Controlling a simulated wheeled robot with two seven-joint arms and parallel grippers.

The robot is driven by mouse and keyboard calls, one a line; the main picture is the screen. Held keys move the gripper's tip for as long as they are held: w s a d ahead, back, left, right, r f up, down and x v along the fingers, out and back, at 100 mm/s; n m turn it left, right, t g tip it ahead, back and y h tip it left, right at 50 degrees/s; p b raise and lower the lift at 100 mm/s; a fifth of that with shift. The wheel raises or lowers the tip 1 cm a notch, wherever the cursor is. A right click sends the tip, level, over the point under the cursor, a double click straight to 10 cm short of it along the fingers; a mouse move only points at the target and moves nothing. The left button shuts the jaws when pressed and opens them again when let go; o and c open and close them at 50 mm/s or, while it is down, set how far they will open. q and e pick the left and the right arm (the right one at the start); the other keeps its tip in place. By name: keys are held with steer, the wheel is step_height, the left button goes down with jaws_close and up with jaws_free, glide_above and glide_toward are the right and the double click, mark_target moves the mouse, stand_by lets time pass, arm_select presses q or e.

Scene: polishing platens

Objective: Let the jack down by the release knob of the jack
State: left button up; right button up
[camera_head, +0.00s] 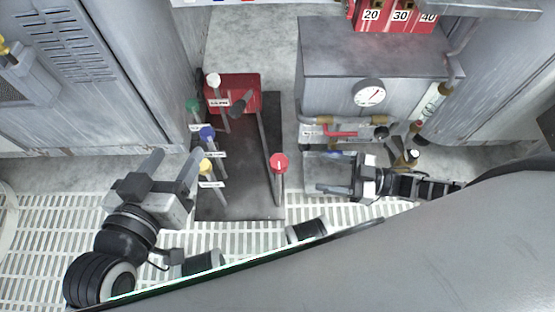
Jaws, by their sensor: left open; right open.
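A red block (243,93) with a white label and a dark handle sits at the back of a dark plate on the floor; it may be the jack. Rods with coloured knobs stand around the plate: white (213,80), green (193,105), blue (207,133), yellow (205,165) and red (279,162). I cannot tell which is the release knob. My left gripper (172,168) is open and empty, left of the yellow knob. My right gripper (338,178) is open and empty, right of the red knob and apart from it.
A grey cabinet (345,95) with a round gauge (369,93) stands at the back right, with pipes and a red valve lever (340,133) below. A grey panelled cabinet (95,70) stands at left. White slatted grating (50,215) covers the front floor.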

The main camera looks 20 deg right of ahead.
mark_target(278, 164)
steer(key=x, duration=1.2)
steer(key=shift+w+a+b, duration=0.15)
steer(key=shift+a+b, duration=0.1)
steer(key=shift+b, duration=0.05)
steer(key=shift+f, duration=0.1)
steer(key=c, duration=1)
